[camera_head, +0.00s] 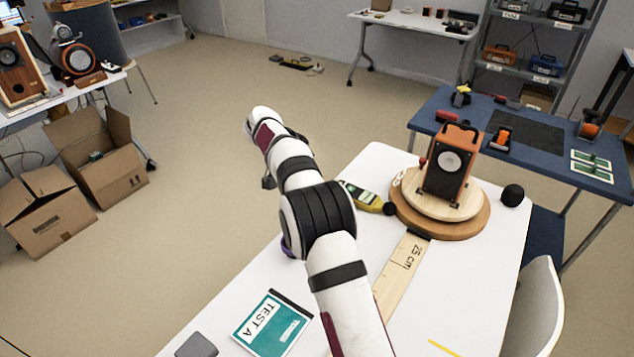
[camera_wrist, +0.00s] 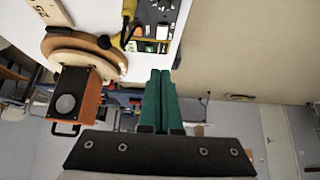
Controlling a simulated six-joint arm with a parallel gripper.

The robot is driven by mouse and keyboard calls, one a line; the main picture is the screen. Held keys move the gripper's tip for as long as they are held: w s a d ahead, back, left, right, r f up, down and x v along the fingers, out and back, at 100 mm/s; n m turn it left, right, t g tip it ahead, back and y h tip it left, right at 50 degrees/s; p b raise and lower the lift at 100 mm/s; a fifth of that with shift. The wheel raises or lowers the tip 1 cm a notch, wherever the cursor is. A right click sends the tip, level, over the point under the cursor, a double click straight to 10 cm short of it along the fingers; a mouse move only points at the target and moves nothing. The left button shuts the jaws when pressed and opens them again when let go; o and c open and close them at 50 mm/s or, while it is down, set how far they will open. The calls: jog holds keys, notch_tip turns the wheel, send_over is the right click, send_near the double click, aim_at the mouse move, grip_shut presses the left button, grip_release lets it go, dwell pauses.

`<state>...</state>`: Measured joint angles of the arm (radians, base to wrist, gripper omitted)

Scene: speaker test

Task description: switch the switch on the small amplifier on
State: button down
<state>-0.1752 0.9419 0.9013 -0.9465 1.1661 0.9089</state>
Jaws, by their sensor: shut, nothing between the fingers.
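My gripper (camera_wrist: 160,74) shows in the wrist view with its two green fingers side by side, shut and empty. Beyond the fingertips, at the table edge, lies a dark device with small knobs and light parts (camera_wrist: 152,16). It may be the small amplifier, but its switch cannot be made out. The fingers are apart from it. In the head view my arm reaches across the table's left edge, hiding that part of the table and the fingers.
An orange speaker (camera_head: 450,165) stands on a round wooden turntable (camera_head: 408,219). A yellow meter (camera_head: 362,196) lies beside it, near a ruler strip (camera_head: 402,262). A green TEST A booklet (camera_head: 272,325) lies at the front. Open floor lies left of the table.

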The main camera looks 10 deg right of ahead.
jog(key=shift+w+f, duration=0.15)
jog(key=x, duration=0.9)
jog(key=shift+d+f, duration=0.15)
jog(key=shift+f, duration=0.05)
notch_tip(320, 180, down, 3)
jog(key=shift+f, duration=0.6)
jog(key=shift+f+h, duration=0.3)
jog(key=shift+f, duration=0.05)
jog(key=shift+r, duration=0.1)
jog(key=shift+r, duration=0.7)
